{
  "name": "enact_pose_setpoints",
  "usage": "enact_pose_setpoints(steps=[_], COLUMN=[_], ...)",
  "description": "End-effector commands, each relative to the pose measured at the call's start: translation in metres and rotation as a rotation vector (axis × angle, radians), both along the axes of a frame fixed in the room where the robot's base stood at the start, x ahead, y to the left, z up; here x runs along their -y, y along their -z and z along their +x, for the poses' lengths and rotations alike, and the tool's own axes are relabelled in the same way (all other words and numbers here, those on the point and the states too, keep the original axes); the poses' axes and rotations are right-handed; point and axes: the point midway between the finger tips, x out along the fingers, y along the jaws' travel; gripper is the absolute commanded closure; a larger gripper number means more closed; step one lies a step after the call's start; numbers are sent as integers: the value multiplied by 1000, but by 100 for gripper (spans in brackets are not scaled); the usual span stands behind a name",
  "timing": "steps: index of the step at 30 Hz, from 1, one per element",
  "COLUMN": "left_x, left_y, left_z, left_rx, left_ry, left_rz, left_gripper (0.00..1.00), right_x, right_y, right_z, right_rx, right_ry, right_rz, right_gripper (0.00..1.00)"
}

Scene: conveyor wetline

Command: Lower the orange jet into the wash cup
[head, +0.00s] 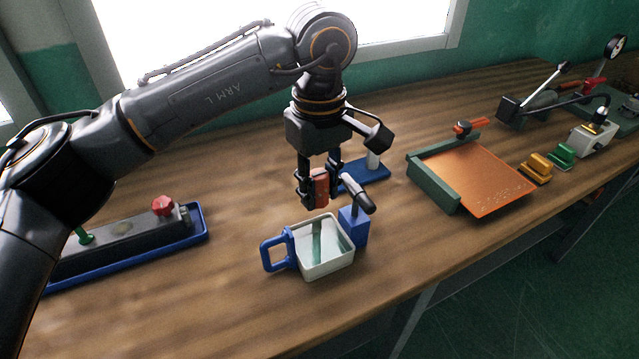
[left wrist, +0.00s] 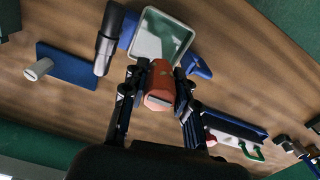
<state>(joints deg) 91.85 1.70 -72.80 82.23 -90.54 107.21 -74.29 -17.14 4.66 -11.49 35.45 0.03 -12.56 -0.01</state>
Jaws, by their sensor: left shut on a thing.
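My left gripper (head: 319,190) is shut on the orange jet (head: 321,186) and holds it upright above the table, just behind the wash cup. The left wrist view shows the jet (left wrist: 160,86) between the two fingers of the gripper (left wrist: 157,92). The wash cup (head: 326,271) is a whitish square cup with a blue handle at its left and a greenish strip inside. It also shows in the left wrist view (left wrist: 178,22), beyond the jet. The jet appears apart from the cup. My right gripper is not in view.
A blue block with a dark-headed post (head: 354,228) stands close at the cup's right. A blue base with a pale peg (head: 368,173) is behind. A blue tray (head: 196,233) lies left, an orange board (head: 478,178) right. The table front is clear.

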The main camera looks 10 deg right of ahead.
Motion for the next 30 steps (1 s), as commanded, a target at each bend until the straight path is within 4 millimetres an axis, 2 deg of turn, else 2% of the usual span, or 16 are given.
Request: enact_pose_setpoints(steps=[30], left_x=[0], left_y=[54], left_z=[0], left_rx=[0], left_ry=[-1], left_rz=[1], left_gripper=[95], right_x=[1], right_y=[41], right_z=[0], right_rx=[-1], right_ry=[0], right_rz=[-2], right_gripper=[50])
